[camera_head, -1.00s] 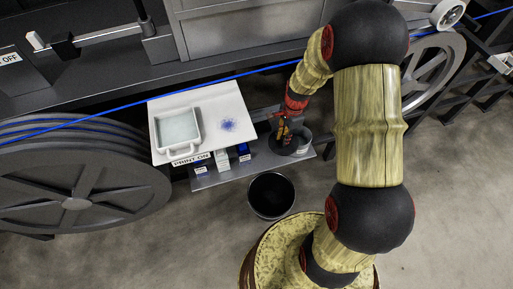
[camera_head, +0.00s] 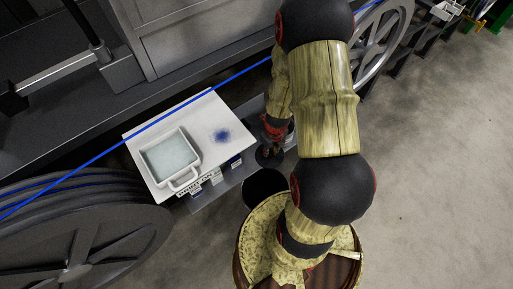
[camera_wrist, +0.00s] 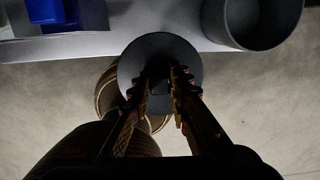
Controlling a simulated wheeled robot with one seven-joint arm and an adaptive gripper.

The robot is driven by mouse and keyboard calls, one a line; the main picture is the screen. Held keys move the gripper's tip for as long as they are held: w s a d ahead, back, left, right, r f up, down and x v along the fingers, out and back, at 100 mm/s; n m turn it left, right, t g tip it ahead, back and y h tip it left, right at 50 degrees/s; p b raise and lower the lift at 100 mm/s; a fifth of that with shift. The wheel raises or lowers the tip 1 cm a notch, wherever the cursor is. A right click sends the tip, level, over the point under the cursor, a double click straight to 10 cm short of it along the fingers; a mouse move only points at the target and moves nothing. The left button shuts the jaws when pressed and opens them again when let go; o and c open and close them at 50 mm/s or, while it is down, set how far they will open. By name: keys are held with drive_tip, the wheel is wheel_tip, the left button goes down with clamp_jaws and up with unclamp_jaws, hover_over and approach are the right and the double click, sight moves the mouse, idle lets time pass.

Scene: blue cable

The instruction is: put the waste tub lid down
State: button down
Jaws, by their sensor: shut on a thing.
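The waste tub lid is a dark round disc (camera_wrist: 160,48) with a block-like grip in its middle. My gripper (camera_wrist: 158,84) is shut on that grip, one finger on each side.
A white board (camera_head: 228,113) holds a white tray (camera_head: 188,140) and a blue stain. Small blue-and-white boxes (camera_head: 216,178) sit on the shelf. A blue cable (camera_head: 165,116) crosses above the board. Floor at right is clear.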

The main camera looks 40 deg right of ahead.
drive_tip(key=w+f+b, duration=0.1)
drive_tip(key=w+f, duration=0.1)
drive_tip(key=w, duration=0.1)
drive_tip(key=w+d+f+b, duration=0.1)
drive_tip(key=w+f, duration=0.2)
drive_tip(key=w+f+b, duration=0.1)
drive_tip(key=w+f, duration=0.1)
drive_tip(key=w, duration=0.1)
drive_tip(key=shift+d+f+b, duration=0.2)
drive_tip(key=shift+d+b, duration=0.1)
drive_tip(key=shift+d, duration=0.1)
drive_tip(key=shift+w+f, duration=0.2)
drive_tip(key=shift+f, duration=0.15)
wheel_tip(320, 180, down, 3)
drive_tip(key=shift+d+f+b, duration=0.1)
drive_tip(key=shift+b, duration=1.05)
drive_tip(key=c, duration=1.7)
unclamp_jaws()
drive_tip(key=shift+o, duration=0.2)
wheel_tip(320, 180, up, 12)
drive_tip(key=s+p, duration=0.1)
drive_tip(key=p, duration=0.4)
